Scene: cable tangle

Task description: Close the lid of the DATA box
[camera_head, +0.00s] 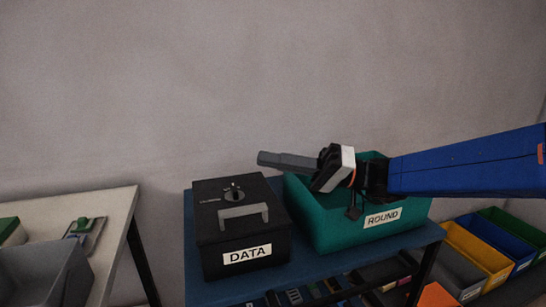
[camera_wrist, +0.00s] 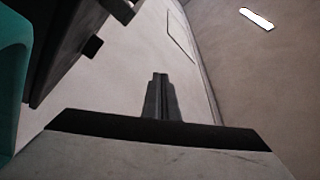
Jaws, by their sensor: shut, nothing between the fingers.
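The DATA box (camera_head: 246,254) is a black box with a white label, at the left of the blue table. Its lid (camera_head: 214,190) lies flat over the top and looks shut, with a grey handle (camera_head: 243,211) and a round dark knob on it. I cannot tell whether it is fully seated. My gripper (camera_head: 262,158) is shut and empty, its grey fingers pointing left above the back right part of the box, apart from the lid. In the wrist view the shut fingers (camera_wrist: 160,78) point at bare wall, and a dark box part (camera_wrist: 65,50) shows at the upper left.
The open teal ROUND box (camera_head: 335,229) stands right beside the DATA box, under my wrist. The blue table (camera_head: 196,285) has a shelf of items below. A pale table (camera_head: 115,205) with a grey bin is at left. Coloured bins (camera_head: 478,250) are at right.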

